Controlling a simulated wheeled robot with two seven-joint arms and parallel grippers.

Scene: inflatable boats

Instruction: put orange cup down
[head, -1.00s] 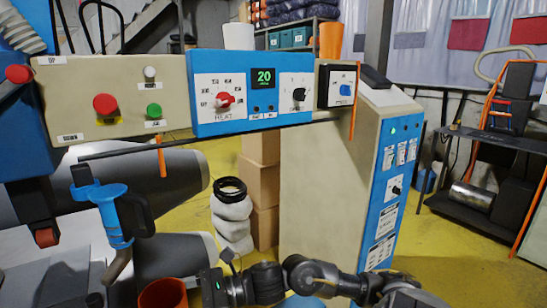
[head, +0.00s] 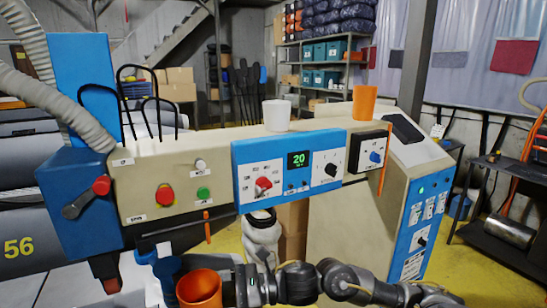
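An orange cup (head: 199,287) is at the bottom of the head view, its open top facing up; its lower part is cut off by the frame edge. My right gripper (head: 222,292), at the end of the dark arm from the right, is at the cup's right side and appears shut on it. The fingers are mostly hidden. A second orange cup (head: 364,103) stands upright on top of the beige and blue machine (head: 140,195), toward its right end. My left gripper is not in view.
A white cup (head: 277,115) stands on the machine top, left of the second orange cup, with a gap between them. A black flat object (head: 403,128) lies to the right. Black wire loops (head: 147,105) rise at the left end. Control knobs cover the machine's front.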

